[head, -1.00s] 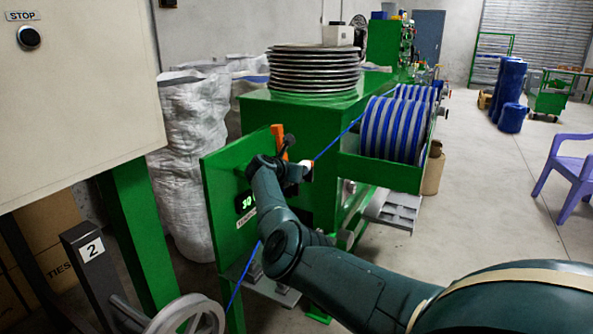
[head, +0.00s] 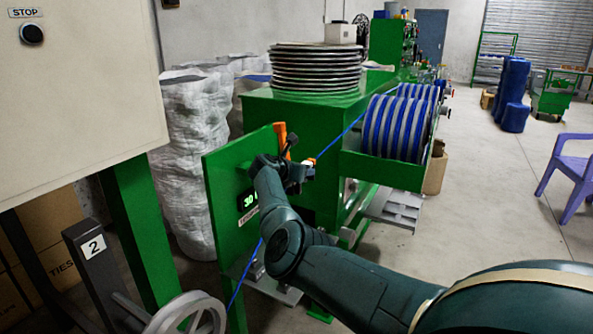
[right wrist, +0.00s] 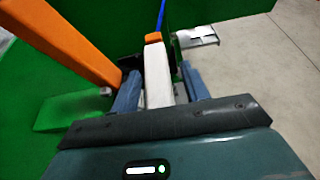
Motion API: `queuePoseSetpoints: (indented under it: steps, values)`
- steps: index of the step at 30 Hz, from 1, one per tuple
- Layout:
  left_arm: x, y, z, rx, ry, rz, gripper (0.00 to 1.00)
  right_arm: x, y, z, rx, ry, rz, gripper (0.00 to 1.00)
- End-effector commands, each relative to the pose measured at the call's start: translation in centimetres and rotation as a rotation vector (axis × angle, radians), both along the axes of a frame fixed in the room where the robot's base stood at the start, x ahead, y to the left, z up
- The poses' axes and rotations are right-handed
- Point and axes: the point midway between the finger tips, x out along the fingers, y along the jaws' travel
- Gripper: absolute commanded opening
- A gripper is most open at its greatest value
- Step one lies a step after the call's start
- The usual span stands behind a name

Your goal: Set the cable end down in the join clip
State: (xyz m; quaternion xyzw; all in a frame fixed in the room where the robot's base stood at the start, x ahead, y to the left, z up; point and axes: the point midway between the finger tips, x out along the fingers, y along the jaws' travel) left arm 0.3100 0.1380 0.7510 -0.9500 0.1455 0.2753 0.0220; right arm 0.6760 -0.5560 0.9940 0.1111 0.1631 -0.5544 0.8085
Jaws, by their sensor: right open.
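The blue cable (head: 340,137) runs from the striped drum down to my right gripper (head: 300,174) at the green panel. It also shows beyond the fingers in the right wrist view (right wrist: 161,14). My right gripper (right wrist: 160,88) is open. A white piece with an orange tip (right wrist: 157,75) lies between its two fingers, apart from the right one. I cannot tell whether this piece is the join clip or the cable end. The head view shows its orange and white tip (head: 311,161) beside the gripper. My left gripper is not in view.
An orange lever (right wrist: 65,40) stands close to the left of my right gripper. The green panel (head: 230,190) with a lit display is behind my arm. The blue-striped drum (head: 395,128) is at the right. A grey wheel (head: 188,315) is at lower left.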

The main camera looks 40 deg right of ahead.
Motion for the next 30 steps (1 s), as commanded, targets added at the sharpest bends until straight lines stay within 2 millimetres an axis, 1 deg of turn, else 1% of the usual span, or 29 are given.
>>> queuePoseSetpoints:
  steps: [1, 2, 5, 7, 13, 24, 27, 30]
  values:
    - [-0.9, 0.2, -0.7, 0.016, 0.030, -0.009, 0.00, 0.4, 0.3, 0.4, -0.003, -0.008, 0.010, 0.52]
    - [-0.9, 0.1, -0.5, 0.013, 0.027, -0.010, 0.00, 0.4, 0.3, 0.5, -0.004, -0.010, 0.011, 0.52]
    - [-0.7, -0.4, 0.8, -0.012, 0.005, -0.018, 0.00, 0.4, 0.3, 0.5, -0.004, -0.010, 0.012, 0.52]
    - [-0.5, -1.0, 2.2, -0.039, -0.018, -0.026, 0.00, 0.4, 0.3, 0.5, -0.004, -0.011, 0.012, 0.52]
    - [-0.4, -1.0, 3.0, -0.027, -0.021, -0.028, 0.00, -0.5, 2.8, 1.7, -0.002, -0.012, 0.012, 0.52]
    - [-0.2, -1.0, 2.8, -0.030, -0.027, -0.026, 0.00, -3.1, 8.5, 3.8, 0.000, -0.007, 0.005, 0.52]
    - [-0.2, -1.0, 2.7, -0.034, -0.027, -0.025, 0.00, -3.8, 9.9, 4.4, 0.001, -0.004, 0.003, 0.52]
    - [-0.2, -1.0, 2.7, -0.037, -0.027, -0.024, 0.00, -4.2, 10.7, 4.8, 0.000, -0.003, 0.001, 0.52]
